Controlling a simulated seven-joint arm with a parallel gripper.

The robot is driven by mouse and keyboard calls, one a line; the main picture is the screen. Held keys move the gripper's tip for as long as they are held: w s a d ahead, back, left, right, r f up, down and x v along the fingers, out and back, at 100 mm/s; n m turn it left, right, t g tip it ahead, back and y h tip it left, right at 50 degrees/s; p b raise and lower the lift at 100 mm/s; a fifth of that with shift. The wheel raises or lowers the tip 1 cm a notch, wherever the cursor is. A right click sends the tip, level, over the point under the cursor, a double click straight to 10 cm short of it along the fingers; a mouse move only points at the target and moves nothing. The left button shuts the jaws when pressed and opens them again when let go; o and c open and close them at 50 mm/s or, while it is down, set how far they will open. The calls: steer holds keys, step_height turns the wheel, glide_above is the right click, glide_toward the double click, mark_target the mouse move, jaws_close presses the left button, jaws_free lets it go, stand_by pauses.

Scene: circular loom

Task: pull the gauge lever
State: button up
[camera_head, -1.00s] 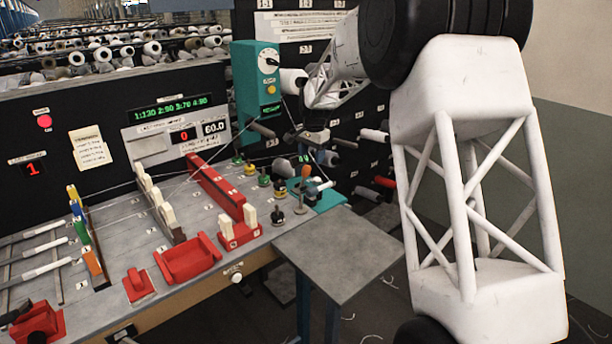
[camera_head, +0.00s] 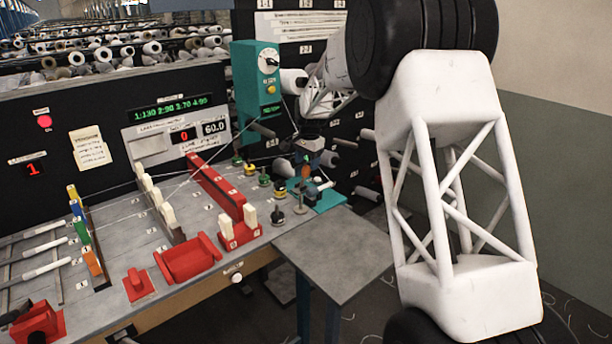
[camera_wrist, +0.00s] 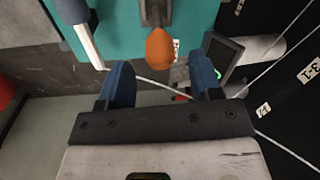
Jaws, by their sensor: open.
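An orange-tipped lever (camera_wrist: 160,48) shows in the wrist view, on a grey arm against a teal plate (camera_wrist: 122,38). I take it to be the gauge lever. My gripper (camera_wrist: 162,80) is open, with one blue finger on each side below the orange tip. The tip lies near the line midway between the fingers and nothing is held.
A teal box with a dial (camera_head: 257,80) stands behind to the left. A pale rod (camera_wrist: 85,40) and a small dark screen (camera_wrist: 222,55) flank the lever in the wrist view. Thin threads cross nearby. A bare grey side table (camera_head: 335,250) lies in front.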

mark_target(306, 174)
steer(key=shift+w+a+f, duration=0.1)
steer(key=shift+f, duration=1.35)
steer(key=shift+w+a+f, duration=0.1)
steer(key=shift+f, duration=1.3)
steer(key=shift+s, duration=0.1)
steer(key=shift+c, duration=0.2)
jaws_close()
